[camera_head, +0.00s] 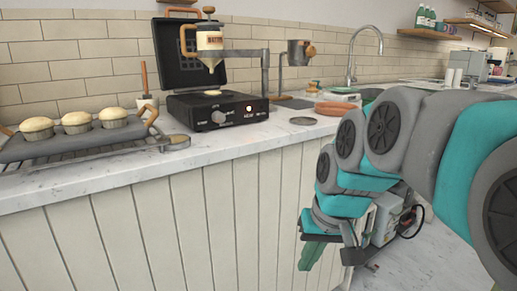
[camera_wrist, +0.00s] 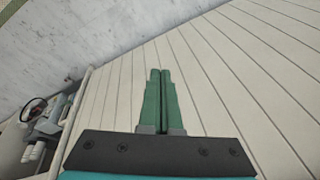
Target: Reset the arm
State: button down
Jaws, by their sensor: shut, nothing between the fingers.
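My gripper (camera_head: 310,256) hangs at the end of my teal and grey arm, in front of the white panelled counter front (camera_head: 140,245) in the head view. In the wrist view my gripper (camera_wrist: 160,75) shows its two green fingers pressed together, with nothing between them.
On the counter stand a waffle iron (camera_head: 220,108), a batter dispenser (camera_head: 209,40) on a stand, and a tray (camera_head: 70,144) with muffins. A red-brown plate (camera_head: 336,108) and a tap (camera_head: 352,50) are further right. Shelves hang at the upper right.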

jog(key=s+d+f+g+h, duration=0.1)
jog(key=s+d+f+g, duration=0.1)
jog(key=s+f, duration=0.5)
jog(key=s+d+f+g+h, duration=0.1)
jog(key=s+f, duration=0.6)
jog(key=s, duration=0.7)
jog(key=d+g+b, duration=0.1)
jog(key=d, duration=0.1)
jog(key=shift+d+f+m, duration=0.3)
jog(key=shift+d+f, duration=0.05)
jog(key=shift+d, duration=0.05)
